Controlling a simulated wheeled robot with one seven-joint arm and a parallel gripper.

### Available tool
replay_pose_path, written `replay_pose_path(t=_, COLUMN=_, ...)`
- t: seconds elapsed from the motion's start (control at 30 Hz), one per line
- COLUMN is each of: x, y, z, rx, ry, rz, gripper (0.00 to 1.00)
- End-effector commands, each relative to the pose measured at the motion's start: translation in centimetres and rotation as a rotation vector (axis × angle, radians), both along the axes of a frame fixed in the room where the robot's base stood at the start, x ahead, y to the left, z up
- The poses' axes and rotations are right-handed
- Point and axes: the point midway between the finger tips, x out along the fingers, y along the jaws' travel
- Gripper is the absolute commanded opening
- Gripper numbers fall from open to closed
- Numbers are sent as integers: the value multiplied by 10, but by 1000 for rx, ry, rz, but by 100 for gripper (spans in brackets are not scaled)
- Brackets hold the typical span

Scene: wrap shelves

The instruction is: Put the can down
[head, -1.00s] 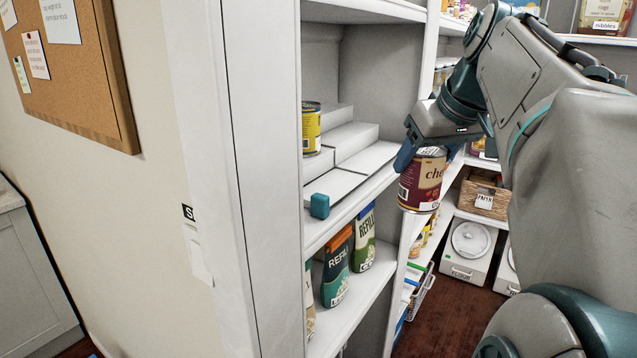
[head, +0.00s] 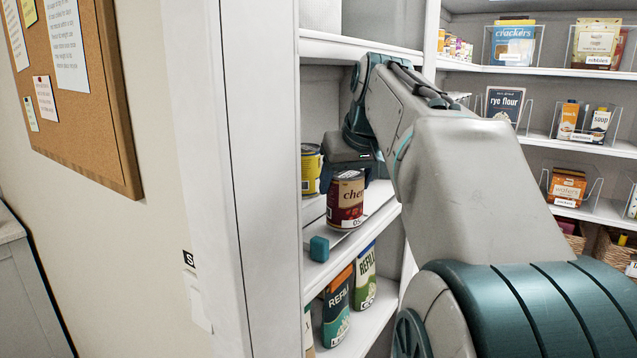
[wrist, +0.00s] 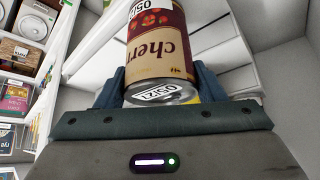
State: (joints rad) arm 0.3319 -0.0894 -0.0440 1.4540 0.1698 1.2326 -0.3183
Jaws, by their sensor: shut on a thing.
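A dark red and cream can with a cherry label (head: 345,198) is held upright in my gripper (head: 348,172). In the head view it is at the white stepped riser on the shelf (head: 380,205), near the shelf's front. In the wrist view the can (wrist: 160,45) sits between the two fingers (wrist: 160,90), with the riser steps (wrist: 215,45) beyond it. I cannot tell whether its base touches the riser. A yellow can (head: 311,170) stands to its left, partly hidden behind my gripper.
A small teal block (head: 319,249) sits at the shelf's front edge, below and left of the held can. Refill pouches (head: 365,275) stand on the shelf below. The white upright (head: 240,180) bounds the shelf on the left.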

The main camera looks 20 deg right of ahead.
Motion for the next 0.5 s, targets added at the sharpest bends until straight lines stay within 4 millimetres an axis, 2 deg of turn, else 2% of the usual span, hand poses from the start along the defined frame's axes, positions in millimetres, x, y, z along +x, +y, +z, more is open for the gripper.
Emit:
replay_pose_path(t=0.17, x=29, y=21, z=2, rx=0, ry=0, rz=6, gripper=30)
replay_pose_path(t=0.27, x=26, y=18, z=-12, rx=1, ry=0, rz=1, gripper=30)
replay_pose_path(t=0.5, x=26, y=18, z=-14, rx=-1, ry=-3, rz=1, gripper=30)
